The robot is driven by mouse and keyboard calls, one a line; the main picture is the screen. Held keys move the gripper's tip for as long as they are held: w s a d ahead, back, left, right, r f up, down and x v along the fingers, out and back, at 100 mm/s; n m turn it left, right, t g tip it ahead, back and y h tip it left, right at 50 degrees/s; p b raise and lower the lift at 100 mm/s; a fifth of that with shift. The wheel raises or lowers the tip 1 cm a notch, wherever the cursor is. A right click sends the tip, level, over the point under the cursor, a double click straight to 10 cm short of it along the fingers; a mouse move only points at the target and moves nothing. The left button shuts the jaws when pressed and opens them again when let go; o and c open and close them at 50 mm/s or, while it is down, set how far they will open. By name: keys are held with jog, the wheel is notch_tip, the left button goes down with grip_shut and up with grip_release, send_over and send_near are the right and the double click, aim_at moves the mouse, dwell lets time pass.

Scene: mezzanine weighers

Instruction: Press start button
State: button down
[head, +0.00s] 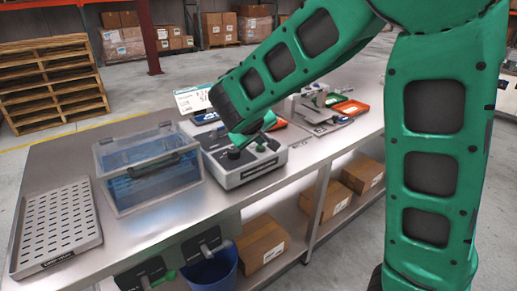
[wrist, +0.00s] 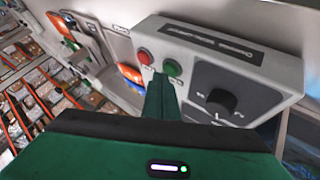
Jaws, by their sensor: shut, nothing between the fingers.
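A grey control box (head: 245,172) stands on the steel bench and fills much of the wrist view (wrist: 255,58). Its face carries a green button (wrist: 173,68), a red button (wrist: 145,57) beside it, and a black dial (wrist: 221,103). The small labels at the buttons are too blurred to read. My gripper (wrist: 161,80) is shut and empty, with its fingertips close to the green and red buttons. I cannot tell whether they touch the green button. In the head view my gripper (head: 244,138) is over the box and partly hides its top.
A clear lidded bin (head: 150,185) stands left of the box, and a perforated tray (head: 58,222) lies at the bench's left end. Cartons (head: 262,243) and a blue bucket (head: 212,270) are below.

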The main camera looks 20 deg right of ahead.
aim_at(260, 149)
jog(key=shift+f, duration=0.4)
dwell(0.3)
jog(key=shift+r, duration=0.85)
jog(key=shift+r, duration=0.1)
jog(key=shift+r, duration=2.4)
